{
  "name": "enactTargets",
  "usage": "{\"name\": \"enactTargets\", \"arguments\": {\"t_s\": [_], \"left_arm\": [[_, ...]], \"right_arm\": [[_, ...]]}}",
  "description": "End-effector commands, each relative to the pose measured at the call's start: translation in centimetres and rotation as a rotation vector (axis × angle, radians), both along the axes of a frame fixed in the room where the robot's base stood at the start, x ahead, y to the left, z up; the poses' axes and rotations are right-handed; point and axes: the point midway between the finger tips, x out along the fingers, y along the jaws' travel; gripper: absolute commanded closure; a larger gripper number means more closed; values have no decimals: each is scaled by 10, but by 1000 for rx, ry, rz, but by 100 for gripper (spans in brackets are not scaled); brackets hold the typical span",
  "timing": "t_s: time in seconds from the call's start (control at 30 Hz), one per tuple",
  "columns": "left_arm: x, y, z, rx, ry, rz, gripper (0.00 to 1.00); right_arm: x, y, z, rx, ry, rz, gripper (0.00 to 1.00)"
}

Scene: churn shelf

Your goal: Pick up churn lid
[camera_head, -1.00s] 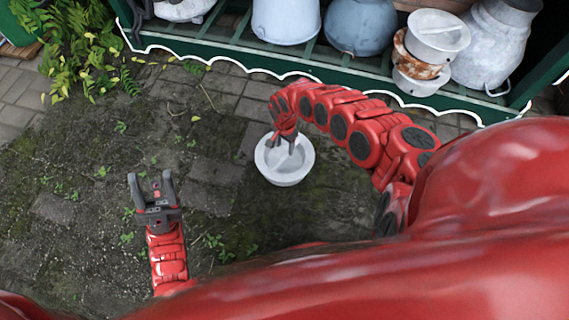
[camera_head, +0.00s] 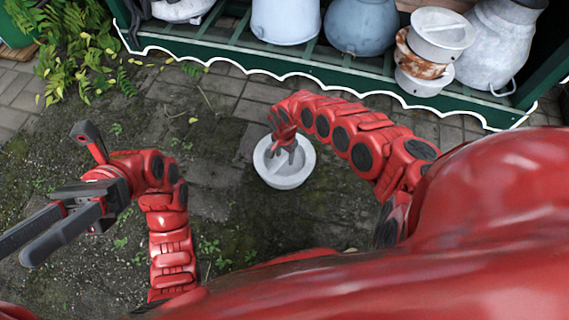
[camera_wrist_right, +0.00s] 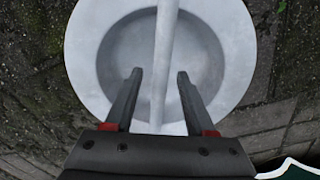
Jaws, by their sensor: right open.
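A pale grey round churn lid (camera_head: 283,180) with a raised rim and a bar handle across its recessed middle lies on the ground. My right gripper (camera_head: 286,152) is over it, pointing down. In the right wrist view the lid (camera_wrist_right: 238,60) fills the top of the picture. There the right gripper (camera_wrist_right: 159,74) is open, with one finger on each side of the bar handle (camera_wrist_right: 164,40) and a gap on both sides. My left gripper (camera_head: 17,250) is at the far left, away from the lid, with its fingers apart and nothing between them.
A green shelf (camera_head: 300,70) with a white scalloped edge stands at the back, holding several churns and pots. A stack of white and rusty lids (camera_head: 424,60) is at its right. Leafy plants (camera_head: 75,50) grow at back left. Mossy paving around the lid is clear.

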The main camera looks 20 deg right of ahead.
Motion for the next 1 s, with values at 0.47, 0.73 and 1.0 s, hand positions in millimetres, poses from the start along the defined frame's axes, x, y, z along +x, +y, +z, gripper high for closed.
{"name": "enactTargets", "arguments": {"t_s": [0.47, 0.73, 1.0], "left_arm": [[-36, 28, -1, -124, -221, -108, 50], [-36, 28, -1, -123, -220, -108, 50], [-36, 28, -1, -122, -219, -107, 50]], "right_arm": [[0, 0, -12, -1, 0, 0, 45], [0, 0, -12, -1, -1, 0, 79], [0, 0, -12, -1, -1, 0, 100]]}}
